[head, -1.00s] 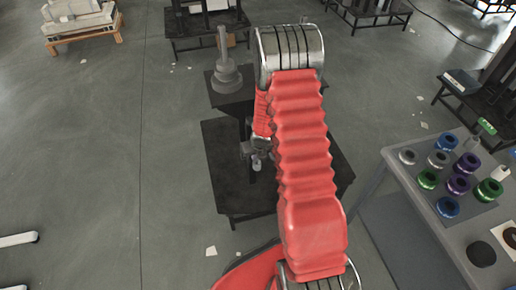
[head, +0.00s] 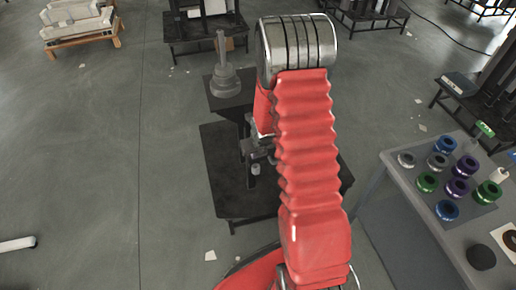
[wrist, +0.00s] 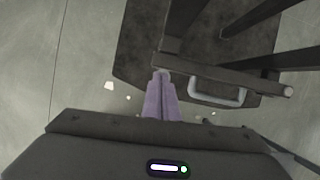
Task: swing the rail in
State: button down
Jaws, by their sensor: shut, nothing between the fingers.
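In the wrist view my gripper (wrist: 161,76) has its two pale purple fingers shut together with nothing between them. The tips are at the left end of a dark bar (wrist: 230,77), which looks like the rail; I cannot tell whether they touch it. A pale U-shaped handle (wrist: 218,98) sits along the bar, right of the fingers. Dark posts (wrist: 190,28) rise over a dark base plate (wrist: 137,45). In the head view my red arm covers most of the rail's stand, and the rail is not clear there.
A black low table (head: 222,190) stands under my arm, with a grey stepped column (head: 223,75) on a stand behind it. A grey table (head: 410,205) with several coloured rings is at the right. The floor at left is mostly clear, with paper scraps.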

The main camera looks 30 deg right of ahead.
jog(key=v, duration=0.8)
jog(key=shift+s+r, duration=0.25)
jog(key=shift+s, duration=0.2)
dwell(0.5)
jog(key=shift+a, duration=0.1)
dwell(0.5)
jog(key=s+a+n+g+y, duration=0.15)
jog(key=s+a+n, duration=0.3)
jog(key=n, duration=0.65)
jog(key=s+a+r+n+t, duration=0.1)
jog(key=s+a+r+n, duration=0.3)
jog(key=r+n, duration=0.5)
jog(key=s+a+r+n, duration=0.4)
jog(key=s+r+n, duration=0.3)
jog(key=r+n, duration=0.2)
jog(key=s+a+r+n+t, duration=0.1)
jog(key=s+a+r+n, duration=0.3)
jog(key=r, duration=0.7)
jog(key=s+n+h, duration=0.1)
jog(key=s+n, duration=0.1)
jog(key=n, duration=0.2)
jog(key=shift+n+t, duration=0.35)
jog(key=shift+n, duration=0.05)
